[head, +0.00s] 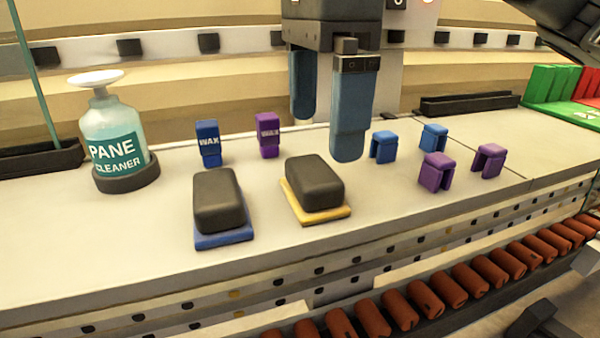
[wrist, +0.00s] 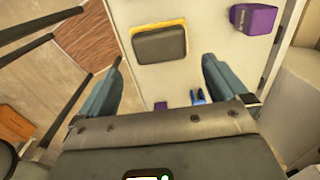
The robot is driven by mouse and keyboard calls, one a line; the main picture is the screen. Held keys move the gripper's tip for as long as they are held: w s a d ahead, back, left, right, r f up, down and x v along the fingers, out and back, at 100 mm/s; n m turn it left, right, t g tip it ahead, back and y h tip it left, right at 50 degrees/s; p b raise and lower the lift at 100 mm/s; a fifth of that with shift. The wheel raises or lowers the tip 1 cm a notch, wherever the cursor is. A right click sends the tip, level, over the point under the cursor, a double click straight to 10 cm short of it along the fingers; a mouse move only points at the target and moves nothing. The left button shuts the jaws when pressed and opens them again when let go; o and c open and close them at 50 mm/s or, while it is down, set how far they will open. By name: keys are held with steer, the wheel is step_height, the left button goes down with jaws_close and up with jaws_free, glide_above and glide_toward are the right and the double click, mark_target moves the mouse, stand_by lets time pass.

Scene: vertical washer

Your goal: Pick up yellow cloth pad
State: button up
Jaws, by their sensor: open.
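The yellow cloth pad (head: 333,214) lies on the white counter, with a dark grey block-shaped top (head: 314,183) covering most of it. In the wrist view the pad's yellow edge (wrist: 157,24) shows around its dark top, ahead of the fingers and roughly midway between them. My gripper (head: 326,135) is open and empty, its blue fingers pointing down above and behind the pad. In the wrist view my gripper (wrist: 163,62) has its fingers wide apart. Nothing touches the pad.
A similar blue pad (head: 224,238) lies just left of the yellow one. A pane cleaner bottle (head: 115,140), a blue wax (head: 208,143) and a purple wax (head: 268,135) stand behind. Several blue and purple clips (head: 437,172) sit to the right. Brown rolls (head: 430,290) line the front.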

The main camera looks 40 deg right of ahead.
mark_target(313, 168)
steer(key=f, duration=0.2)
steer(key=f+p, duration=0.1)
steer(key=f, duration=0.3)
steer(key=shift+w+a+f, duration=0.15)
steer(key=shift+a+f, duration=0.2)
steer(key=c, duration=0.8)
